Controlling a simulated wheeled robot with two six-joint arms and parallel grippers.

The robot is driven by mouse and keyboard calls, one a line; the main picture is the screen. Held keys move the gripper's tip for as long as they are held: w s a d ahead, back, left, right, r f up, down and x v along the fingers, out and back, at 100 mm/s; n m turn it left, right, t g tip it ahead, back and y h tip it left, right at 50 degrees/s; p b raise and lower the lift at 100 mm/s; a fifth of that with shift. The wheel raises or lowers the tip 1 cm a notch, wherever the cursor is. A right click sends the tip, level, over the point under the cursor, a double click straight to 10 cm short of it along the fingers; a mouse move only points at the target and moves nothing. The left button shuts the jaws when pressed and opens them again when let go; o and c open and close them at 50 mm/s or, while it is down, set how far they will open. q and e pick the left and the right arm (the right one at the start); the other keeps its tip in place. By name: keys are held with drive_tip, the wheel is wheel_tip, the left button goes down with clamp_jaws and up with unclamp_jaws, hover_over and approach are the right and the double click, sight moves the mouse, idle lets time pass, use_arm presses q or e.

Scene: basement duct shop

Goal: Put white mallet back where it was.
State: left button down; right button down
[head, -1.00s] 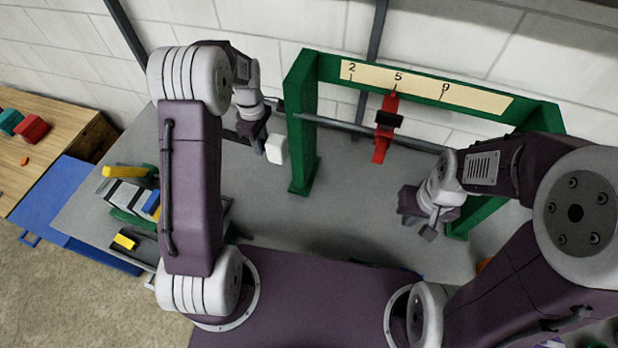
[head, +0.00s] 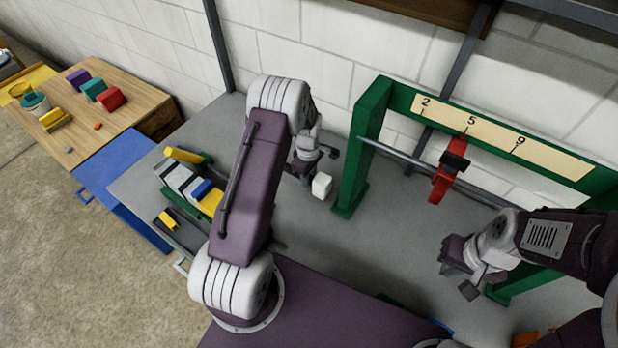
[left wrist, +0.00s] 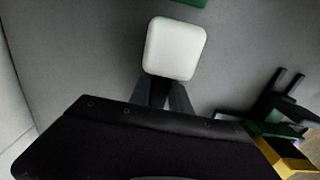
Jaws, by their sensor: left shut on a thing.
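The white mallet (head: 322,186) shows as a white block-like head at my left gripper (head: 312,176), above the grey table and left of the green frame. In the left wrist view the mallet's white head (left wrist: 175,48) sits just beyond the fingers of my left gripper (left wrist: 165,92), which is shut on it. Its handle is mostly hidden. My right gripper (head: 470,282) is in front of the green frame over the table; I cannot tell whether its fingers are open or shut.
A green frame (head: 365,150) with a numbered strip (head: 500,135) and a red slider (head: 447,172) on a bar stands on the grey table (head: 300,235). A rack with yellow and blue pieces (head: 185,180) is at left. A wooden table (head: 75,140) with coloured blocks stands beyond a blue panel (head: 120,185).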

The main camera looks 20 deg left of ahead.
use_arm(q)
drive_tip(key=shift+w+f, duration=0.15)
drive_tip(key=shift+f, duration=0.15)
drive_tip(key=shift+f, duration=0.1)
drive_tip(key=c, duration=1.2)
unclamp_jaws()
